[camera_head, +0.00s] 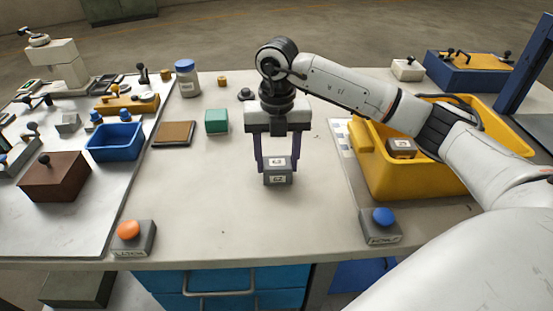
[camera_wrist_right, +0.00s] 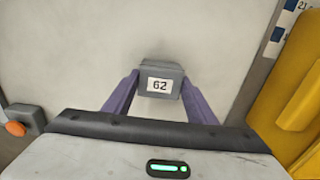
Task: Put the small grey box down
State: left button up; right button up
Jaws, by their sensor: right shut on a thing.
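The small grey box (camera_head: 278,171) carries white labels that read 62. My right gripper (camera_head: 279,165) points down over the middle of the table, and its two purple fingers are shut on the box from both sides. In the right wrist view the box (camera_wrist_right: 161,80) sits between the fingertips with its label facing the camera. The box is at or just above the bare table top; I cannot tell whether it touches. My left gripper is not in view.
A yellow bin (camera_head: 390,180) with a brown box inside stands at the right. A green block (camera_head: 216,121), a brown plate (camera_head: 173,133) and a blue tray (camera_head: 115,142) lie to the left. Orange (camera_head: 129,230) and blue (camera_head: 382,217) button boxes stand at the front edge. Table around the box is clear.

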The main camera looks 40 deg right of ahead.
aim_at(277, 162)
jog(key=shift+f, duration=0.15)
jog(key=shift+f, duration=0.1)
jog(key=o, duration=1.2)
notch_tip(277, 162, up, 12)
jog(key=shift+r, duration=0.15)
